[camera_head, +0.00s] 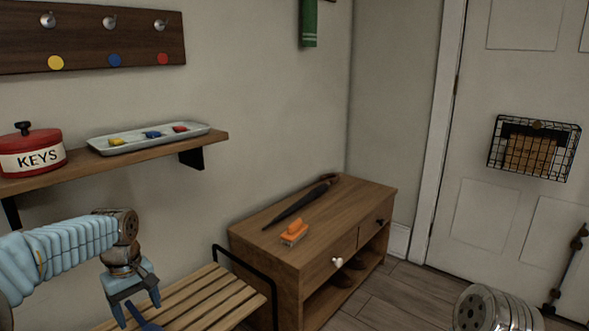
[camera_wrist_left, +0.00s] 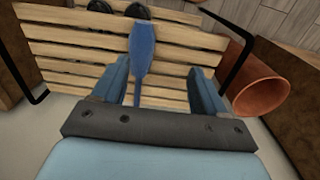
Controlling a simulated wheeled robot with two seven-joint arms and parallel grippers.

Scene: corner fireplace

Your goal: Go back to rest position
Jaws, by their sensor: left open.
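My left gripper (camera_head: 137,308) is open above the slatted bench (camera_head: 205,300) at the lower left of the head view. In the left wrist view, its two fingers stand apart on either side of a blue, long-handled object (camera_wrist_left: 143,50), which looks like a shoehorn. My right gripper is outside both views.
A wooden cabinet (camera_head: 290,258) carries an orange brush (camera_head: 294,233) and a dark umbrella (camera_head: 300,203). A wall shelf (camera_head: 190,146) holds a red KEYS pot (camera_head: 32,155) and a tray (camera_head: 150,140).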

